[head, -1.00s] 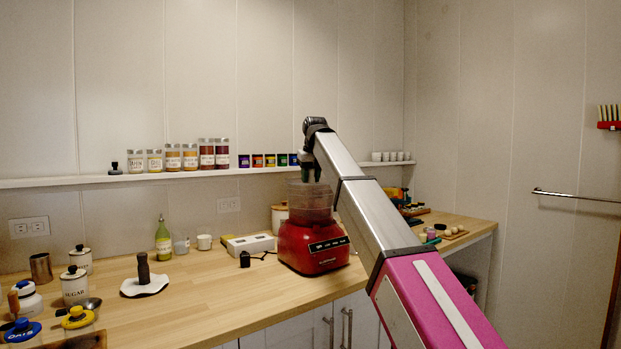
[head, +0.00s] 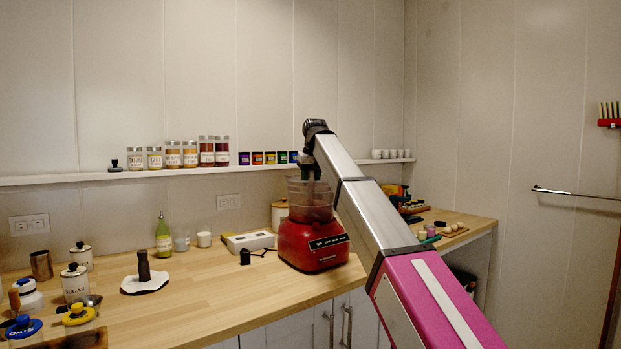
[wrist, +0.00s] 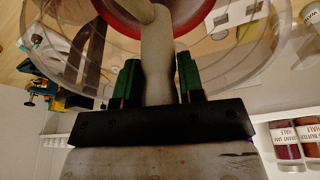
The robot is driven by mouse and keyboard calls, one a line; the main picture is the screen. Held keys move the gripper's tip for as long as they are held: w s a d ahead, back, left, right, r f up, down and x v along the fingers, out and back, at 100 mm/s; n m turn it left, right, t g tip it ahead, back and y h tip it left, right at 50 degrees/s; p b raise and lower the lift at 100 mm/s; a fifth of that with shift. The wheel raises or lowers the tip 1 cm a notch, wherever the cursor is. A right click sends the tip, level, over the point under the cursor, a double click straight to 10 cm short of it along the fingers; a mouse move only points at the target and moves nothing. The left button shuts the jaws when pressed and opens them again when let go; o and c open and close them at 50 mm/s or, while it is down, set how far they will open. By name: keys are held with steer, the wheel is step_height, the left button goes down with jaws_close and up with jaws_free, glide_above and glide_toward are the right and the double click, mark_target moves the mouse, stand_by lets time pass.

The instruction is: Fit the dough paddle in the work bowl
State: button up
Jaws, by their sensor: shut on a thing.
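The red food processor base (head: 313,246) stands on the counter with the clear work bowl (head: 310,205) on top. The bowl's clear wall (wrist: 255,50) arcs across the top of the wrist view, with red at its middle. My gripper (wrist: 157,68), with green finger pads, is shut on the upright stem of the beige dough paddle (wrist: 157,45). The paddle points down into the bowl, and its lower end reaches toward the red middle. I cannot tell whether it touches the bowl's centre. In the head view my arm end hangs over the bowl and the paddle is mostly hidden.
A dark-stemmed piece with a white flat base (head: 146,281) lies on the counter to the left. A white box (head: 250,241) and a small black block (head: 245,257) sit beside the processor. A shelf (head: 110,179) of jars runs behind. The front middle counter is clear.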

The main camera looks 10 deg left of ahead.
steer(key=shift+f, duration=2.7)
steer(key=o, duration=1)
steer(key=v, duration=1)
steer(key=shift+s+r, duration=0.1)
steer(key=shift+r, duration=0.3)
